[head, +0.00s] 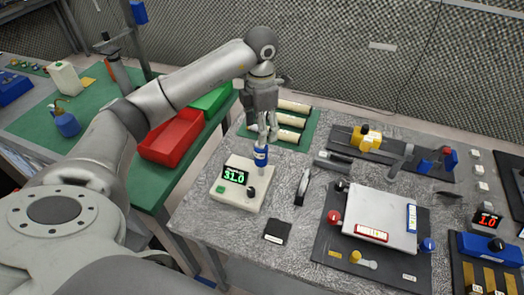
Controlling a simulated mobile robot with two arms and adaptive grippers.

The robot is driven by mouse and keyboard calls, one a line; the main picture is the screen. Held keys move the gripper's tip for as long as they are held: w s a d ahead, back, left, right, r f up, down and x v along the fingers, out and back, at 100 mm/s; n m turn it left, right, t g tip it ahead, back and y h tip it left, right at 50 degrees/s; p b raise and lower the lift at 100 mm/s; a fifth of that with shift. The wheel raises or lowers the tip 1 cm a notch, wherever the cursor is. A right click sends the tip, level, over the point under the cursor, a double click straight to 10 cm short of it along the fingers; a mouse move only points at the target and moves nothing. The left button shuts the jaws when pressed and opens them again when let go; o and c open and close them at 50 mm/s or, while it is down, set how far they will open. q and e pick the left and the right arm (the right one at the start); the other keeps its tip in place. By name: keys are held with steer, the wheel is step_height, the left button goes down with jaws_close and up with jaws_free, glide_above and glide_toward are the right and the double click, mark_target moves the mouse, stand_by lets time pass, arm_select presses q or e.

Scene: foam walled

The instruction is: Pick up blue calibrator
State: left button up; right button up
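A small upright blue cylinder with a pale band (261,156), which looks like the blue calibrator, stands at the back edge of a white instrument (228,203) with a green "31.0" display. My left gripper (267,138) points down directly above it, with its fingertips close together at the cylinder's top. I cannot tell whether the fingers touch or grip it. The cylinder's lower end is hard to make out against the instrument. My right gripper is not in view.
A red bin (172,137) and a green bin (213,97) stand left on the green bench. Pale rods lie on a green mat (267,142) behind the gripper. A dark plate with a white panel (376,218) is to the right. A small black box (277,231) lies in front.

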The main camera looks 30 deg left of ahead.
mark_target(261, 147)
arm_select(q)
step_height(261, 147, down, 3)
steer(key=shift+f+p, duration=0.1)
steer(key=shift+p, duration=0.3)
steer(key=shift+f+p, duration=0.4)
step_height(261, 147, down, 4)
steer(key=shift+w+p, duration=0.1)
steer(key=shift+p, duration=1.1)
steer(key=shift+f, duration=0.3)
steer(key=c, duration=1.1)
